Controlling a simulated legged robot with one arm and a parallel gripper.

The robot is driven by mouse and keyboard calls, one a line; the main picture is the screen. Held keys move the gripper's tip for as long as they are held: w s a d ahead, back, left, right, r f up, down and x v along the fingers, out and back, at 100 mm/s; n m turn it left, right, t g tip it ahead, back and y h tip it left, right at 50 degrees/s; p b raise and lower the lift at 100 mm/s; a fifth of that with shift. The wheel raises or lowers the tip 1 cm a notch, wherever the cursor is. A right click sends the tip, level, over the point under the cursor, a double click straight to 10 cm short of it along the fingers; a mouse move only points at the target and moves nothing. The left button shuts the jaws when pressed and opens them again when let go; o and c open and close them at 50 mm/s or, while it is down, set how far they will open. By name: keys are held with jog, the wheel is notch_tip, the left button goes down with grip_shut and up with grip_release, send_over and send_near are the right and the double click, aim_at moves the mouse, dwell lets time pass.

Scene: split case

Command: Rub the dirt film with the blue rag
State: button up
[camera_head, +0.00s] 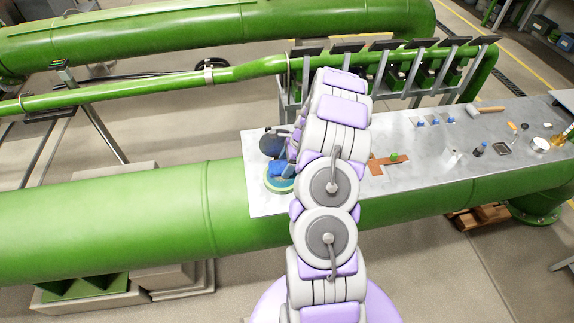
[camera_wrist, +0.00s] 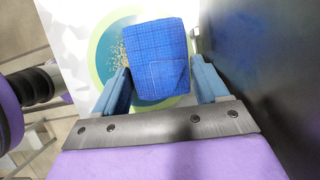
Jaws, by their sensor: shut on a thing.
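The blue rag (camera_wrist: 157,55) is a folded, checked pad held between the two fingers of my gripper (camera_wrist: 165,82) in the wrist view. Yellowish specks of the dirt film (camera_wrist: 122,50) show at the rag's left edge; the rag hides the rest. In the head view the green ring (camera_head: 272,184) lies at the left end of the metal table, with the blue rag (camera_head: 282,168) over it. My arm hides part of this spot. I cannot tell whether the rag touches the plate.
The metal table (camera_head: 420,160) holds a brown piece (camera_head: 378,167), a mallet (camera_head: 487,111), small blue-capped items (camera_head: 436,121) and a dark tray (camera_head: 502,148) to the right. Large green pipes (camera_head: 110,215) run below and behind. A dark surface (camera_wrist: 262,60) stands close on the right in the wrist view.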

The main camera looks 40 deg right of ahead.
aim_at(286, 185)
jog(key=shift+w+d, duration=0.25)
jog(key=shift+w, duration=0.05)
jog(key=shift+r+p, duration=0.15)
jog(key=shift+p, duration=0.15)
jog(key=shift+w+r+p, duration=0.1)
jog(key=shift+p, duration=0.35)
jog(key=shift+s+a+f+p, duration=0.25)
jog(key=shift+s+a+p, duration=0.15)
jog(key=shift+s, duration=0.4)
jog(key=shift+s+a+f+p, duration=0.25)
jog(key=shift+s+a, duration=0.25)
jog(key=shift+s, duration=0.25)
jog(key=shift+s+a+p, duration=0.45)
jog(key=shift+s+a, duration=0.2)
jog(key=shift+s, duration=0.25)
jog(key=shift+s+a+p, duration=0.45)
jog(key=shift+s+a, duration=0.2)
jog(key=shift+s, duration=0.2)
jog(key=shift+r, duration=0.15)
jog(key=shift+w+d+r+p, duration=0.1)
jog(key=shift+d+r+p, duration=0.05)
jog(key=shift+r+p, duration=1.2)
jog(key=shift+w+d+r+p, duration=0.15)
jog(key=shift+r+p, duration=0.8)
jog(key=shift+r, duration=0.75)
